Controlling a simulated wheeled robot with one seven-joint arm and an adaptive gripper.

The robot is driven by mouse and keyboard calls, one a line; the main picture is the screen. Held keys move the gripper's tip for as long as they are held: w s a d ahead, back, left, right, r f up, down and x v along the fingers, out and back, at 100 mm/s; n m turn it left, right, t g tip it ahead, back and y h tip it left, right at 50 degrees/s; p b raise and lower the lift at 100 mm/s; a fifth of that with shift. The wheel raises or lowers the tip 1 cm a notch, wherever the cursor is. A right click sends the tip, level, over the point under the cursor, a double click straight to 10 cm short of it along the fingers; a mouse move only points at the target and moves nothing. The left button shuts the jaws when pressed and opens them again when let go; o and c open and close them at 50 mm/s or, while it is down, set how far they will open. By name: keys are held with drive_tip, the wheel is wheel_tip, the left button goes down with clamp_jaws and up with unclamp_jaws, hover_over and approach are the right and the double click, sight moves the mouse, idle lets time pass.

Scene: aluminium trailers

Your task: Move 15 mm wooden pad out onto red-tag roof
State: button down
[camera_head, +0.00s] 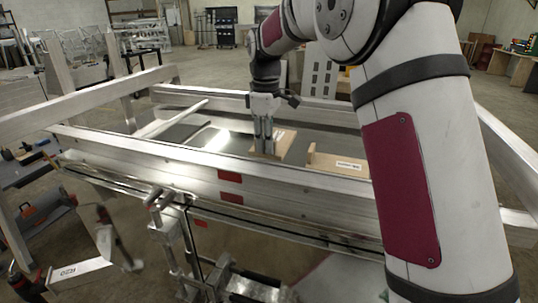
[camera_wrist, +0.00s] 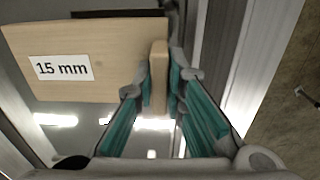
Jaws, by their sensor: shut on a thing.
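The 15 mm wooden pad (camera_wrist: 110,40) is a pale board with a white "15 mm" label, at the upper left of the wrist view. My gripper (camera_wrist: 160,85) is shut on a narrow upright wooden strip at the pad's right side. In the head view my gripper (camera_head: 263,148) points down, with the tan pad (camera_head: 286,146) beside its fingers, behind the near aluminium beam. Whether the pad touches the surface below is unclear. Red tags (camera_head: 230,177) mark the near beam's side; which surface is the red-tag roof is not clear.
A second wooden block (camera_head: 338,165) with a white label lies right of the pad, just behind the near beam (camera_head: 180,158). A far rail (camera_head: 310,107) runs behind. A shiny dark panel (camera_head: 205,138) lies left of my gripper. Clamps (camera_head: 170,225) stand in front.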

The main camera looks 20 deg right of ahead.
drive_tip(key=shift+f+p, duration=0.5)
drive_tip(key=shift+f, duration=2.6)
drive_tip(key=c, duration=1.9)
unclamp_jaws()
